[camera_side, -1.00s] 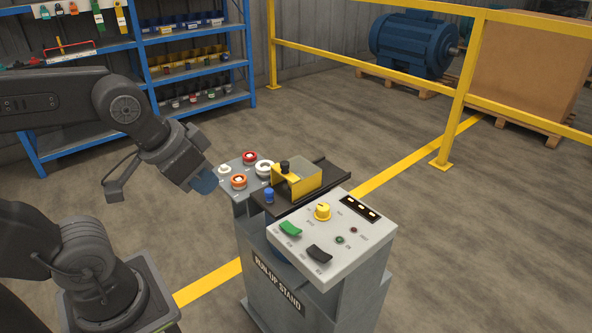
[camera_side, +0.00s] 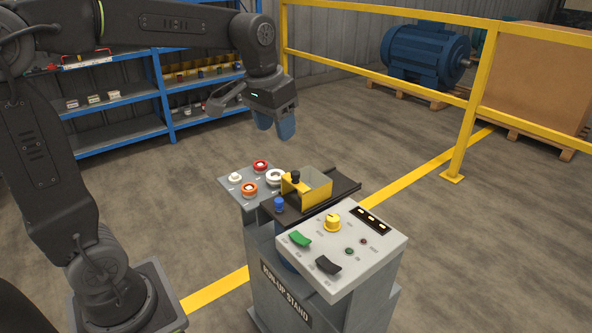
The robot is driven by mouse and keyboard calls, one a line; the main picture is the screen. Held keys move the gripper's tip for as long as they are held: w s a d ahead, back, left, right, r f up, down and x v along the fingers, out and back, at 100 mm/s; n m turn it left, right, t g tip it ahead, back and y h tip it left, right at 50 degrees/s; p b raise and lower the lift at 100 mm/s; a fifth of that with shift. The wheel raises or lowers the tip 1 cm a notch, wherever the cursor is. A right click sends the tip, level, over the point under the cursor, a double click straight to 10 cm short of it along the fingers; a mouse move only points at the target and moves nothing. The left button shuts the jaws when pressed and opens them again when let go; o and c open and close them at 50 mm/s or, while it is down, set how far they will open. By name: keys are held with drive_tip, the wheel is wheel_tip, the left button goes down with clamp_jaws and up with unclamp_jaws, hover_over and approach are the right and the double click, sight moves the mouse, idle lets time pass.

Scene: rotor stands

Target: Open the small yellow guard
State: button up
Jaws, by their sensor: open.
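The small yellow guard (camera_side: 315,199) sits on a dark rail across the middle of the run-up stand (camera_side: 283,294). It looks like a low yellow box with a duller, tan inner face. A black knob (camera_side: 295,176) shows at its left end. I cannot tell how the guard is hinged. My gripper (camera_side: 276,131) points down with its blue fingertips apart and empty. It appears above and slightly left of the guard in the picture, clear of it and touching nothing.
A blue knob (camera_side: 279,204) stands just left of the guard. Behind are a red button (camera_side: 260,166), an orange button (camera_side: 249,189) and white ones. The front panel carries a yellow dial (camera_side: 332,222), a green rocker (camera_side: 300,239) and a black rocker (camera_side: 328,264). A yellow railing (camera_side: 465,120) stands behind.

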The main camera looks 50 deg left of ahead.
sight(295, 172)
drive_tip(key=w+a+f+n+g, duration=0.1)
drive_tip(key=w+a+f, duration=0.25)
drive_tip(key=w, duration=0.25)
drive_tip(key=w+a+f+g, duration=0.2)
drive_tip(key=w+a, duration=0.3)
drive_tip(key=f, duration=1.4)
drive_tip(key=shift+w+a, duration=0.1)
drive_tip(key=shift+w, duration=0.15)
drive_tip(key=shift+c, duration=0.5)
clamp_jaws()
